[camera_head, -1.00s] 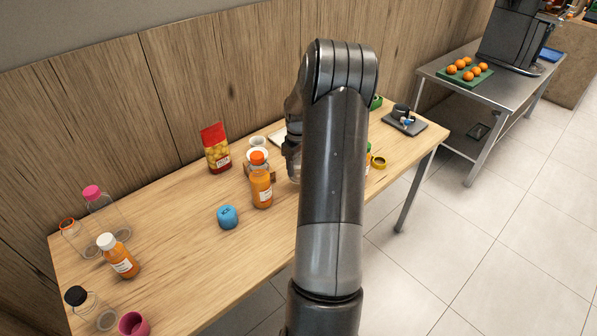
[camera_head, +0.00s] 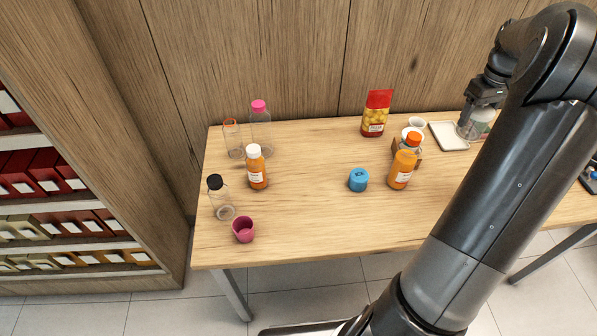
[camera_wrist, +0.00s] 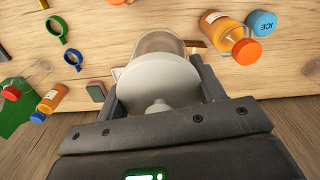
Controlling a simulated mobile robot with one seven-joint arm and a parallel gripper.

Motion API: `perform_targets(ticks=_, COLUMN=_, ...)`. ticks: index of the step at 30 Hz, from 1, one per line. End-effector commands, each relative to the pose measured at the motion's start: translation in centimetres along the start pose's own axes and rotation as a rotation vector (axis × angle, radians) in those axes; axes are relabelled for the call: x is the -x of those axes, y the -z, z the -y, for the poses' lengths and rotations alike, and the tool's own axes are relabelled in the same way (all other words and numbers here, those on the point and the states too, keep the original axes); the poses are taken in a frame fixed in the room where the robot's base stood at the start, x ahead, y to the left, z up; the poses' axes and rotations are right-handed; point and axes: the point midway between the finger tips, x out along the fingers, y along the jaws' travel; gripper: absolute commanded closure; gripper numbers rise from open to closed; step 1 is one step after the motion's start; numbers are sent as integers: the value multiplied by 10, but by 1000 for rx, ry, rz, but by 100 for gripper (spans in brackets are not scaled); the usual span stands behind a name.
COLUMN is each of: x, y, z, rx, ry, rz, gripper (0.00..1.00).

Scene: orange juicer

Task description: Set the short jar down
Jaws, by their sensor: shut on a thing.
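The short jar is clear with a pale round lid. It shows in the head view (camera_head: 472,128) at the right back of the table, under my gripper (camera_head: 488,98). In the wrist view my gripper (camera_wrist: 160,78) is shut on the jar, with one finger at each side of the pale lid (camera_wrist: 155,82). The jar's see-through body (camera_wrist: 158,42) shows beyond the lid. I cannot tell whether the jar's base touches the table (camera_head: 320,235). Part of the jar is hidden behind my gripper and arm.
A white tray (camera_head: 440,139) lies just left of the jar. Orange bottles (camera_head: 403,168), a blue cap-like piece (camera_head: 358,180) and a red-yellow packet (camera_head: 376,115) stand further left. Clear bottles and a magenta cup (camera_head: 243,230) stand at the left end. The front middle is clear.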

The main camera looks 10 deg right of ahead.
Motion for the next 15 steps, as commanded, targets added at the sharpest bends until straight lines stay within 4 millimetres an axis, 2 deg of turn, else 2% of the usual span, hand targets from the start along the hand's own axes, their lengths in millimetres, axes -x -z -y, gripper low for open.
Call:
perform_targets(ticks=1, x=12, y=1, z=0, rx=1, ry=-3, rz=-3, gripper=67)
perform_targets(ticks=6, x=39, y=1, z=0, rx=1, ry=-2, rz=-3, gripper=67)
perform_targets(ticks=13, x=63, y=0, z=0, rx=0, ry=-1, rz=-1, gripper=67)
perform_targets(ticks=15, x=61, y=7, z=6, rx=13, ry=1, rz=0, gripper=67)
